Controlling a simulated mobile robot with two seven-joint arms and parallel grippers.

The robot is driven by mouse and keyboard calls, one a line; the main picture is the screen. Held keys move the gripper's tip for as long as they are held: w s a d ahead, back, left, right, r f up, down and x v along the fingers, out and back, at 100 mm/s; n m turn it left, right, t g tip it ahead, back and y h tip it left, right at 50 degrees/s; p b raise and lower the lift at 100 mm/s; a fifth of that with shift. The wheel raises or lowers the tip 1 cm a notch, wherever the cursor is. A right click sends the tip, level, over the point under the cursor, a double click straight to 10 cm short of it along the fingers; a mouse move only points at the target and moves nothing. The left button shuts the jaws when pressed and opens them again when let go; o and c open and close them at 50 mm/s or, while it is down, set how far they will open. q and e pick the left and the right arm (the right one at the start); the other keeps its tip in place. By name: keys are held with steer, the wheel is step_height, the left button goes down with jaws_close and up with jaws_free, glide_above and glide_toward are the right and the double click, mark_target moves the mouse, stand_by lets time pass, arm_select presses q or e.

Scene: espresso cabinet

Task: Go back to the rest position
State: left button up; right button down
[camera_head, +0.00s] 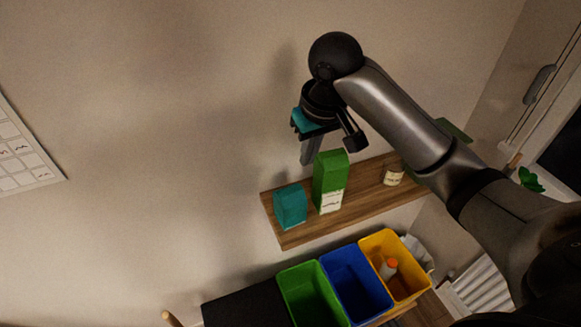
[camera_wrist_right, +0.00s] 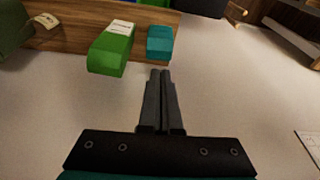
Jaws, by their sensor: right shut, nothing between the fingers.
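My right arm comes in from the right in the head view. Its gripper (camera_head: 307,153) hangs in the air above the wooden shelf, near the green box, with nothing held. In the right wrist view the two fingers of this gripper (camera_wrist_right: 160,73) lie together, shut and empty. The green box (camera_head: 328,180) stands on the shelf, and a teal box (camera_head: 290,206) stands to its left. Both also show in the wrist view, the green box (camera_wrist_right: 110,50) and the teal box (camera_wrist_right: 160,42), beyond the fingertips and apart from them. My left gripper is not in view.
The wooden shelf (camera_head: 285,239) also carries a small labelled jar (camera_head: 393,176). Below it stand a green bin (camera_head: 300,290), a blue bin (camera_head: 355,285) and a yellow bin (camera_head: 377,240) with items inside. A wall calendar (camera_head: 20,155) hangs at left. The wall area left of the gripper is clear.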

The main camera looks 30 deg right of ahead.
steer(key=shift+a, duration=0.1)
stand_by(0.4)
steer(key=s+a+f+n+y, duration=0.2)
steer(key=s+a+f, duration=0.65)
steer(key=f, duration=0.35)
steer(key=s+d+f+h, duration=0.15)
steer(key=s+f, duration=0.25)
steer(key=s, duration=0.8)
step_height(320, 180, down, 34)
steer(key=s+f+b, duration=0.1)
steer(key=s+b, duration=0.1)
steer(key=b, duration=1)
steer(key=s+d+f+g+b, duration=0.1)
steer(key=s+f+b, duration=0.4)
steer(key=f, duration=0.7)
steer(key=s+d+f+b, duration=0.1)
steer(key=s+f+b, duration=0.5)
steer(key=s+f, duration=0.4)
step_height(320, 180, down, 2)
steer(key=shift+d+f+g+b, duration=0.25)
steer(key=shift+d+g+b, duration=0.05)
steer(key=shift+d+g, duration=0.1)
